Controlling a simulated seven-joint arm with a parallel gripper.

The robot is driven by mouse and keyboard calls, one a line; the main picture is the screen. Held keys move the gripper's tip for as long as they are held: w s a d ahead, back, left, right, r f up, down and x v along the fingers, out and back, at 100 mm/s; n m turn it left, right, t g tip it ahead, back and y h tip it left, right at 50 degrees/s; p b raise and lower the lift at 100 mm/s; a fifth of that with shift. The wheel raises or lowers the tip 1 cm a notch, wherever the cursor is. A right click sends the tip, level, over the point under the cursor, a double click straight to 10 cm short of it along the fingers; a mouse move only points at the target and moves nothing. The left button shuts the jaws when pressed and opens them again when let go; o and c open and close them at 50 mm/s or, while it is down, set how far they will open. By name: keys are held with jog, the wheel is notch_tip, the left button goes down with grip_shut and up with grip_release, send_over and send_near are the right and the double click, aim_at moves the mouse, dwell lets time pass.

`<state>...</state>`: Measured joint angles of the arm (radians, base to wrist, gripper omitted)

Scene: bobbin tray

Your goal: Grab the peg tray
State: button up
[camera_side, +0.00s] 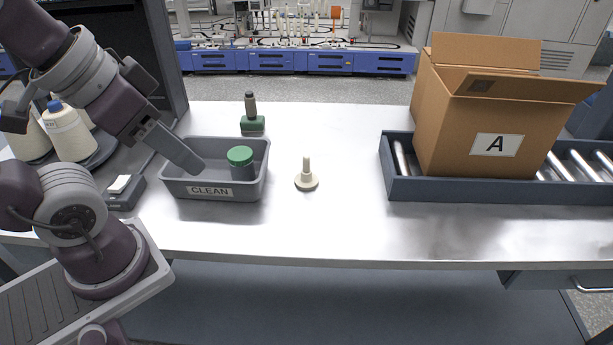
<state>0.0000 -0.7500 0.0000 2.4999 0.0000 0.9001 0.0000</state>
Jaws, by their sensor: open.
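A grey bin (258,172) with a "CLEAN" label stands on the left of the bench, with a green-topped dark cylinder (240,157) in it. A cream peg on a round base (306,178) stands upright right of the bin. A dark peg on a green block (252,118) stands behind the bin. I cannot tell which of these is the peg tray. My gripper (196,167) is open, tilted down over the left part of the bin and left of the cylinder. Its fingers overlap in this view, so the gap between them is hidden.
Cream thread cones (68,134) stand on a dark holder at the left, by a small device (125,190). A cardboard box (450,125) marked "A" sits on a roller conveyor (400,186) at the right. The bench between peg and conveyor is clear.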

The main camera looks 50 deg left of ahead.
notch_tip(320, 180, up, 6)
jog(key=w, duration=0.1)
jog(key=m+g+y, duration=0.3)
jog(key=m+y, duration=1)
jog(key=m, duration=0.7)
send_over(309, 169)
jog(key=d, duration=0.3)
notch_tip(309, 169, down, 2)
jog(key=f, duration=2.8)
jog(key=shift+s+a+f, duration=0.1)
jog(key=shift+s+f, duration=0.15)
jog(key=x, duration=0.6)
jog(key=shift+s+a+r, duration=0.1)
jog(key=shift+a, duration=0.2)
jog(key=shift+a+g, duration=0.2)
jog(key=shift+g, duration=0.1)
grip_shut()
